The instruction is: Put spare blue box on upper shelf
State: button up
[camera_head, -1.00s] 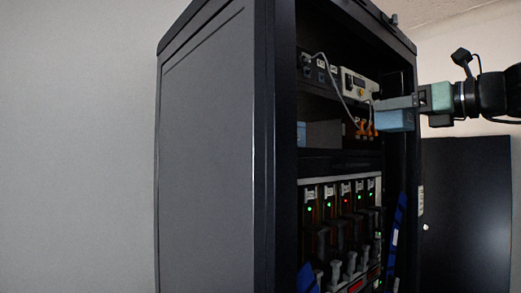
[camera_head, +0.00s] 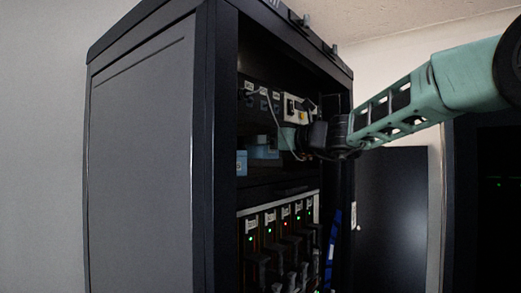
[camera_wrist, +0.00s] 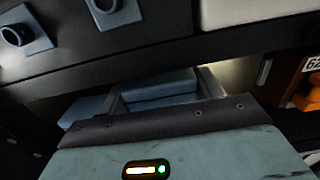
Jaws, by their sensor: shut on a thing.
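The spare blue box (camera_wrist: 158,88) is between my gripper's fingers in the wrist view. In the head view the box (camera_head: 262,152) is inside the rack's upper bay, and I cannot tell whether it touches the shelf. My gripper (camera_head: 276,143) is shut on it; its fingers also show in the wrist view (camera_wrist: 162,96). Another blue box (camera_head: 241,163) stands on the upper shelf to the left, near the rack's front post. The upper shelf (camera_head: 262,181) is dark, and its back part is hidden.
A panel with switches and a grey cable (camera_head: 275,118) is above the box. Below the shelf is a row of modules with green and red lights (camera_head: 284,212). The rack's side wall (camera_head: 140,150) and right post (camera_head: 344,190) bound the opening.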

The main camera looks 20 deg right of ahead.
aim_at(261, 156)
jog(key=shift+w+a+f+p, duration=0.25)
jog(key=shift+f+p, duration=0.1)
jog(key=shift+f, duration=0.3)
jog(key=shift+w+a+f+p, duration=0.1)
jog(key=shift+w+f+p, duration=0.2)
jog(key=shift+f, duration=0.8)
jog(key=shift+f, duration=0.2)
jog(key=o, duration=1.1)
jog(key=shift+r, duration=0.1)
